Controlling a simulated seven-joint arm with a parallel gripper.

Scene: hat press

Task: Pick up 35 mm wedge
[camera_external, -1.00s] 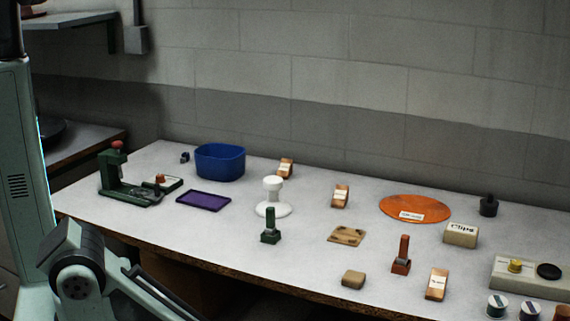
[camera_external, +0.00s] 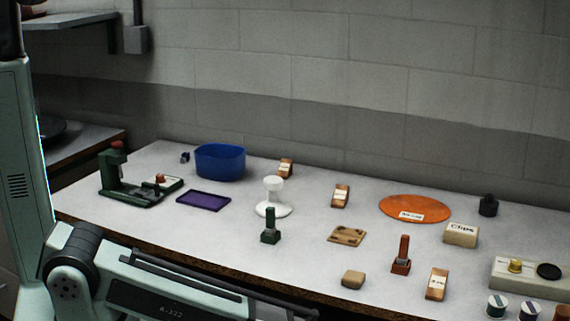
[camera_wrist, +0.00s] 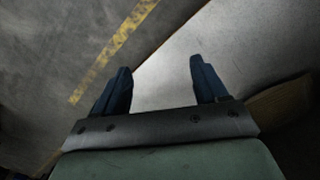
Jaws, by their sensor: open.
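Three wooden wedge-like blocks with white labels lie on the bench: one at the back by the blue bin (camera_external: 286,168), one mid-bench (camera_external: 341,196), and one near the front right edge (camera_external: 437,284). Their labels are too small to read, so I cannot tell which is the 35 mm wedge. My gripper (camera_wrist: 160,70) shows only in the wrist view, with its two dark fingers wide apart and nothing between them. It is over the bench edge, with no wedge in that view. In the external view my arm runs along the bottom and its end is out of frame.
Around the wedges are a white stand (camera_external: 273,198), green stamp-like tool (camera_external: 270,227), red tool (camera_external: 401,256), tan plate (camera_external: 346,236), small tan block (camera_external: 353,279), Clips box (camera_external: 461,235) and orange disc (camera_external: 414,208). A green press (camera_external: 125,180) and purple tray (camera_external: 203,199) stand left.

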